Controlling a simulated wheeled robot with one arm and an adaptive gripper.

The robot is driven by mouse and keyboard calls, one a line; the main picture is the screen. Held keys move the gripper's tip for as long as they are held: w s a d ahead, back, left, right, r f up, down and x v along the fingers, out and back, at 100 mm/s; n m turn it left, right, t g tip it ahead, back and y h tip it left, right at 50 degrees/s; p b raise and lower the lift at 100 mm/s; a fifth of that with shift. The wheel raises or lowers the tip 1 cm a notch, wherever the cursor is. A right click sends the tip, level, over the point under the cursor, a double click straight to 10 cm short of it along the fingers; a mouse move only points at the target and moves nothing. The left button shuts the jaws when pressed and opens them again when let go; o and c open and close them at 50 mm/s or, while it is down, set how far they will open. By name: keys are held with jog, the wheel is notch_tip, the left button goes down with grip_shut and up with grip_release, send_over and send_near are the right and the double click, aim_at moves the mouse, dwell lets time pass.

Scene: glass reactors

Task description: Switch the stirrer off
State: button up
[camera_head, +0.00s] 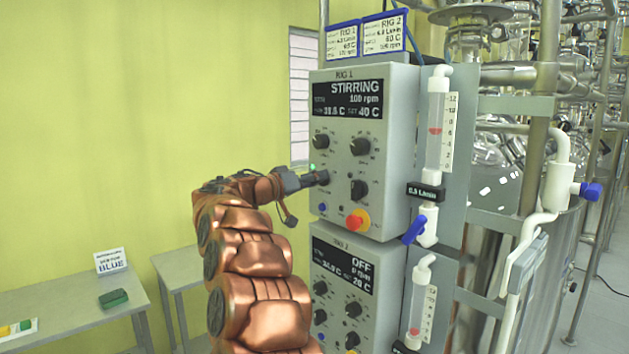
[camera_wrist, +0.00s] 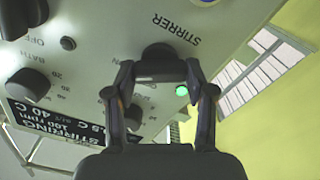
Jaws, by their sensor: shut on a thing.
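The RIG 1 control box (camera_head: 390,200) is grey, and its display (camera_head: 348,98) reads STIRRING, 100 rpm. In the head view my gripper (camera_head: 318,179) is at the left side of its front panel. In the wrist view, which looks upside down, my gripper (camera_wrist: 158,80) is shut on a black knob (camera_wrist: 160,56) beside the printed word STIRRER (camera_wrist: 176,28). One finger is on each side of the knob. A lit green lamp (camera_wrist: 182,90) is close by. The knob's pointer is hidden.
Other black knobs (camera_head: 360,146) and a red emergency button on yellow (camera_head: 357,220) share the panel. The RIG 2 box (camera_head: 385,285) below reads OFF. A flowmeter (camera_head: 437,130) with a blue valve stands right. Benches (camera_head: 75,318) stand at lower left.

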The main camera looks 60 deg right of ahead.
jog(key=c, duration=0.4)
jog(key=shift+c, duration=0.2)
